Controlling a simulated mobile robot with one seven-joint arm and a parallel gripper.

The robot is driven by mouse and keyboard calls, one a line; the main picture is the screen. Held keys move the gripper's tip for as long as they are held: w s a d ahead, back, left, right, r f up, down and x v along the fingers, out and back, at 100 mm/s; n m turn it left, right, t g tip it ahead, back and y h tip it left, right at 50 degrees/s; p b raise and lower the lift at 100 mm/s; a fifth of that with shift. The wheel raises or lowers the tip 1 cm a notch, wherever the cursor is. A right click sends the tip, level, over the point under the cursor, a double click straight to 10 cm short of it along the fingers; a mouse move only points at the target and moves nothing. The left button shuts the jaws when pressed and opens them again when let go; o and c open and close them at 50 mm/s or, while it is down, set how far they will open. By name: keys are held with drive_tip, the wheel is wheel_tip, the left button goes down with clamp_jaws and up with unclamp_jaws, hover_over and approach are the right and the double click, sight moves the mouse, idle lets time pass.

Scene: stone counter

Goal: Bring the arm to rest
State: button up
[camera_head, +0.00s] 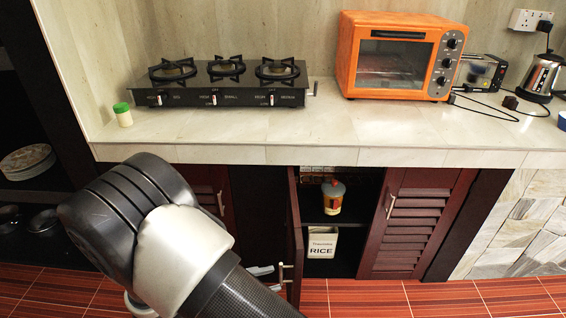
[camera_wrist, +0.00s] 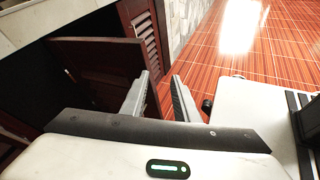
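My gripper (camera_wrist: 160,80) shows in the wrist view with its two fingers apart and nothing between them. It is beside the open cabinet door (camera_wrist: 108,68), a dark wood panel to the left of the fingers. I cannot tell whether a finger touches the door. In the camera_head view my arm bends down at the lower left, in front of the counter, and hides most of my gripper. The open door (camera_head: 295,235) is seen nearly edge-on there, just right of my arm.
The open cabinet holds a jar (camera_head: 333,197) above a rice box (camera_head: 321,243). The stone counter (camera_head: 400,125) bears a gas stove (camera_head: 225,95), an orange oven (camera_head: 350,50), a green-capped shaker (camera_head: 123,116) and a kettle (camera_head: 541,75). The red floor (camera_wrist: 225,50) is clear to the right.

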drive_tip(key=s+d+r+m+y, duration=0.35)
drive_tip(key=d+r+m, duration=0.3)
drive_tip(key=r, duration=0.25)
drive_tip(key=s+d+r+m+g+y, duration=0.1)
drive_tip(key=s+d+r+m+y, duration=0.1)
drive_tip(key=d+r+m+y, duration=0.6)
drive_tip(key=s+d+r+m+y, duration=0.1)
drive_tip(key=s+d+r+m, duration=0.3)
drive_tip(key=r, duration=0.7)
wheel_tip(320, 180, up, 24)
drive_tip(key=m+p, duration=0.1)
drive_tip(key=p, duration=2.2)
drive_tip(key=shift+w+f+m, duration=0.25)
drive_tip(key=shift+w+m, duration=0.1)
drive_tip(key=shift+w, duration=0.1)
drive_tip(key=shift+a, duration=0.1)
